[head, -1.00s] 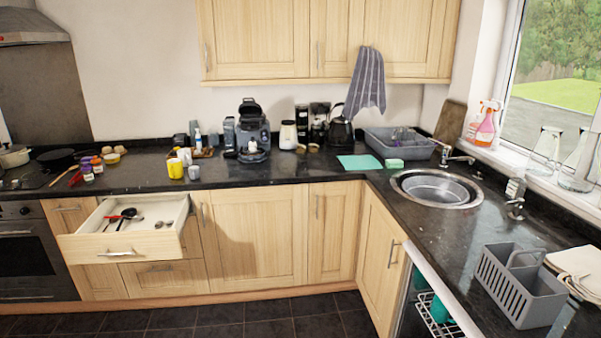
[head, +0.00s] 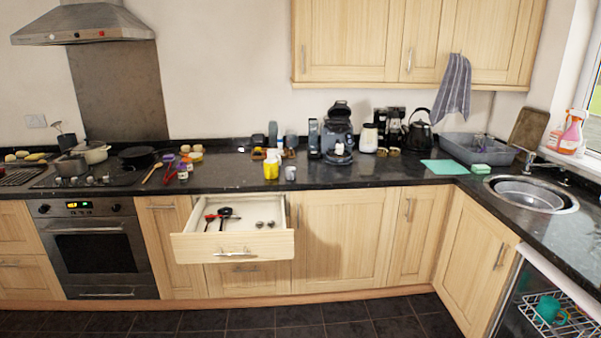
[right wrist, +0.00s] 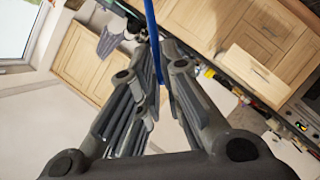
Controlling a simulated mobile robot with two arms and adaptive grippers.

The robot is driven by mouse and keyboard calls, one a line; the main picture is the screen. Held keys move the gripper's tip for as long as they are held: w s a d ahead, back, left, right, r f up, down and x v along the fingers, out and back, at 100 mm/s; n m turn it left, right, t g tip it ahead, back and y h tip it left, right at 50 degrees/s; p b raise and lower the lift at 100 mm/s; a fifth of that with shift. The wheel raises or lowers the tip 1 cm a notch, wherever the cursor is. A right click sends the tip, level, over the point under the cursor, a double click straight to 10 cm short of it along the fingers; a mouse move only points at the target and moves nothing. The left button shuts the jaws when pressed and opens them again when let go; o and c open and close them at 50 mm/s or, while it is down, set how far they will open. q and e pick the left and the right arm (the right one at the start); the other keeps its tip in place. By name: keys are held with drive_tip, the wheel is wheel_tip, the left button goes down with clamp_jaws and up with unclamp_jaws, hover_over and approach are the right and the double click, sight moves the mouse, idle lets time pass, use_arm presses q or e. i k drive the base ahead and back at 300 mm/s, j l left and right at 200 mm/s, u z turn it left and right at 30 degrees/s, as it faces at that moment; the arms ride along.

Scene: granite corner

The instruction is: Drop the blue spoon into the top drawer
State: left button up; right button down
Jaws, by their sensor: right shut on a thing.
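The top drawer (head: 190,248) is pulled open below the counter, left of centre in the head view. Inside it lie a red-and-black utensil, a black utensil and some small metal items. In the right wrist view my right gripper (right wrist: 155,85) is shut on the blue spoon (right wrist: 152,20). Only a thin blue length of the spoon shows, running up out of the picture; its ends are not clear. The open drawer also shows in the right wrist view (right wrist: 245,68), some way off from the gripper. Neither gripper shows in the head view.
The counter (head: 350,178) carries a yellow container (head: 271,169), a coffee machine (head: 337,130) and a kettle (head: 418,135). The oven (head: 95,250) stands left of the drawer. The sink (head: 530,193) is at right. The floor (head: 330,318) before the drawer looks clear.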

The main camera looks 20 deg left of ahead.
sight(231, 223)
drive_tip(key=i+j, duration=0.1)
drive_tip(key=j, duration=0.4)
drive_tip(key=i+j, duration=0.15)
drive_tip(key=j, duration=0.35)
drive_tip(key=i+j, duration=0.1)
drive_tip(key=j, duration=0.35)
drive_tip(key=i+j, duration=0.1)
drive_tip(key=j, duration=0.4)
drive_tip(key=i+j, duration=0.1)
drive_tip(key=j, duration=0.4)
drive_tip(key=i+j, duration=0.2)
drive_tip(key=j, duration=0.2)
drive_tip(key=i+j, duration=0.2)
drive_tip(key=j, duration=0.2)
drive_tip(key=i+j, duration=0.2)
drive_tip(key=j, duration=0.2)
drive_tip(key=i+j, duration=0.2)
drive_tip(key=j, duration=0.2)
drive_tip(key=i+j, duration=0.2)
drive_tip(key=j, duration=0.2)
drive_tip(key=i+j, duration=0.55)
drive_tip(key=j+z, duration=0.05)
